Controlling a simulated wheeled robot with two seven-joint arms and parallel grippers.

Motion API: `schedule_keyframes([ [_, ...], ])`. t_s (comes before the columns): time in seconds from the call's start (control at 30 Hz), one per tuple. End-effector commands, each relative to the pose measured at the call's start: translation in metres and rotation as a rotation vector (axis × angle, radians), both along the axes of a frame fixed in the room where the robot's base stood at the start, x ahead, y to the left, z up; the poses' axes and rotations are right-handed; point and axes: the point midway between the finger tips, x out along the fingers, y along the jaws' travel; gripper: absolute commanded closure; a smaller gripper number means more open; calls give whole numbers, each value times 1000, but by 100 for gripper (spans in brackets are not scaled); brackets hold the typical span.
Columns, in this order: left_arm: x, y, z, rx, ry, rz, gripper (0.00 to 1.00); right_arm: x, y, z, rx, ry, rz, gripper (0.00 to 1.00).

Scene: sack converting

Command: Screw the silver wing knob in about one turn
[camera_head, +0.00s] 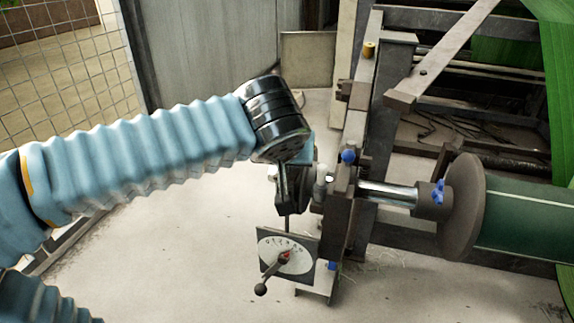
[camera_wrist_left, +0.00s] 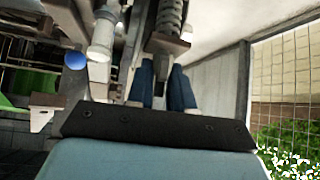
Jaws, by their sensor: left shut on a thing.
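My left gripper (camera_head: 291,190) reaches down from the black wrist, beside the left face of the rusty machine frame (camera_head: 340,215). It is shut on a small part there, which I take to be the silver wing knob. The knob itself is hidden by the fingers and wrist, so its angle and depth cannot be told. In the left wrist view, the gripper's dark plate and blue parts fill the middle and bottom. My right gripper is not in view.
A dial plate (camera_head: 273,246) with a red pointer and ball-ended lever hangs just below the gripper. A blue ball (camera_head: 348,156) and pale cylinder (camera_wrist_left: 102,35) are close by.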

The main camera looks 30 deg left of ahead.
Motion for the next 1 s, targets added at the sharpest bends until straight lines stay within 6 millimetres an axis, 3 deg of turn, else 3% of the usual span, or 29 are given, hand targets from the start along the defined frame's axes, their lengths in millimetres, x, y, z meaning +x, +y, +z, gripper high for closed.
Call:
schedule_keyframes([
  [1.0, 1, 0, 0, -4, 0, -960, 100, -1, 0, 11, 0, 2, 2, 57],
])
